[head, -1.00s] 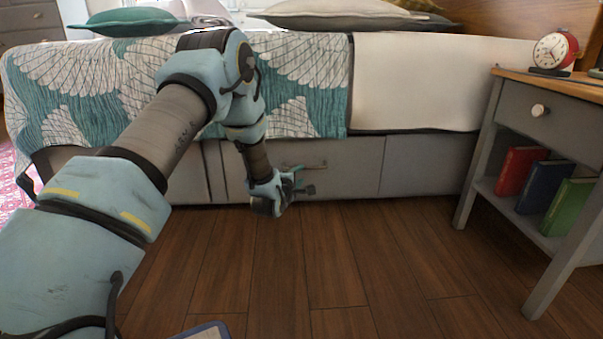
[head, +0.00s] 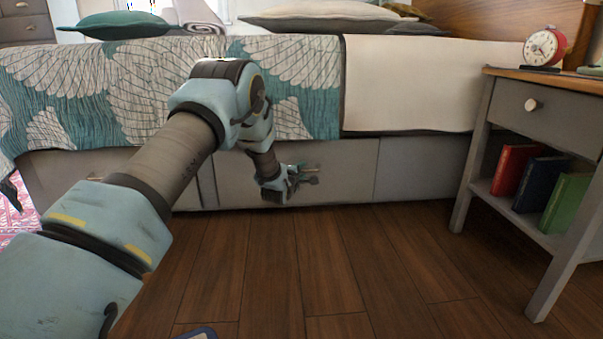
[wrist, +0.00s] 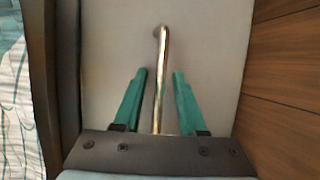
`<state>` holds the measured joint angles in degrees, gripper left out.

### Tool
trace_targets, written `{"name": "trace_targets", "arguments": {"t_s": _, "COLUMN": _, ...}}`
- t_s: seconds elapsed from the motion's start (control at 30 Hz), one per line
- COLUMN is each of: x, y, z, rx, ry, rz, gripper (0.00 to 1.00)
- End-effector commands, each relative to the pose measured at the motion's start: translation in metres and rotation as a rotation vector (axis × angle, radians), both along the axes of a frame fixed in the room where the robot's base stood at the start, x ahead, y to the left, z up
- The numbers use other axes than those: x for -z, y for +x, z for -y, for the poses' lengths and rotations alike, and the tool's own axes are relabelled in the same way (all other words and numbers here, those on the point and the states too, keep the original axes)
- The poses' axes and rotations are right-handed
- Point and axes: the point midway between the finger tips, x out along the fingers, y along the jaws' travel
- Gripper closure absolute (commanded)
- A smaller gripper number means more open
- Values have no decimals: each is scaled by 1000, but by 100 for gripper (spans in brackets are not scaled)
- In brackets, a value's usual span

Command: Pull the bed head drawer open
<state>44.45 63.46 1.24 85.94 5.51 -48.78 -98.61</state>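The bed head drawer has a plain grey front (head: 347,178) in the bed base, below the quilt, and it looks closed. It also shows in the wrist view (wrist: 208,52). Its metal bar handle (wrist: 162,62) runs lengthwise in the wrist view, between the two green fingers. In the head view the handle is mostly hidden by my gripper (head: 308,175), which is right at the drawer front. My gripper also shows in the wrist view (wrist: 158,92). It is open, with a gap between the bar and each finger.
A grey nightstand (head: 560,108) with books and a red alarm clock (head: 545,47) stands at the right. Wood floor (head: 330,265) in front of the bed is mostly clear. A blue-edged object (head: 200,332) lies at the bottom edge.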

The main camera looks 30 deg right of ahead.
Motion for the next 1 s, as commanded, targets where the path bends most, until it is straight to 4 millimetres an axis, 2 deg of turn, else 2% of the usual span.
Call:
{"name": "trace_targets", "arguments": {"t_s": 0.03, "x": 0, "y": 0, "z": 0, "rx": 0, "ry": 0, "rz": 0, "gripper": 67}}
{"name": "trace_targets", "arguments": {"t_s": 0.33, "x": 0, "y": 0, "z": 0, "rx": 0, "ry": 0, "rz": 0, "gripper": 100}}
{"name": "trace_targets", "arguments": {"t_s": 1.0, "x": 1, "y": 0, "z": 0, "rx": 0, "ry": 1, "rz": -1, "gripper": 100}}
